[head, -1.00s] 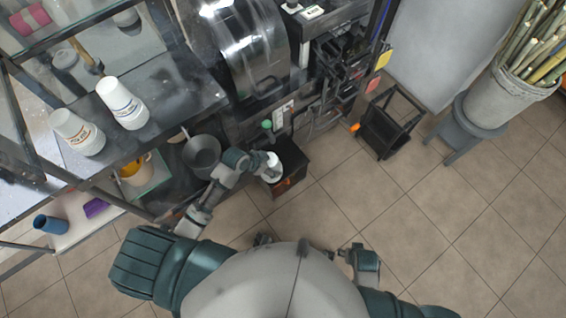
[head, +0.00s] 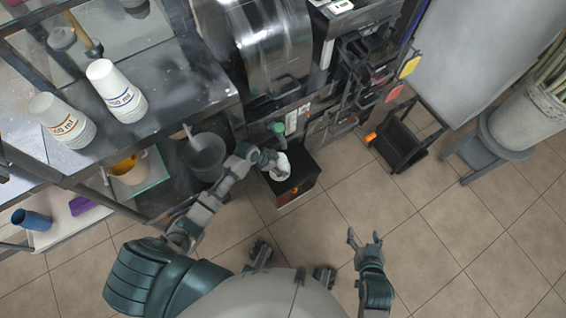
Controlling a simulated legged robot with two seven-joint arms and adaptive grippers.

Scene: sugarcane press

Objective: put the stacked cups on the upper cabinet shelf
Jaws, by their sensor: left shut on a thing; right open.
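Two stacks of white paper cups (head: 117,92) (head: 62,121) stand upside down on the upper cabinet shelf (head: 185,85) at the left. My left gripper (head: 275,163) is shut on a white cup stack (head: 281,171), partly hidden by the fingers, over or at a small dark box (head: 298,182). I cannot tell whether the cups touch the box. My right gripper (head: 364,241) is open and empty above the tiled floor.
A grey pot (head: 206,156) and a glass plate with a yellow-brown jug (head: 130,170) sit on the lower level. A blue cup (head: 32,220) is at lower left.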

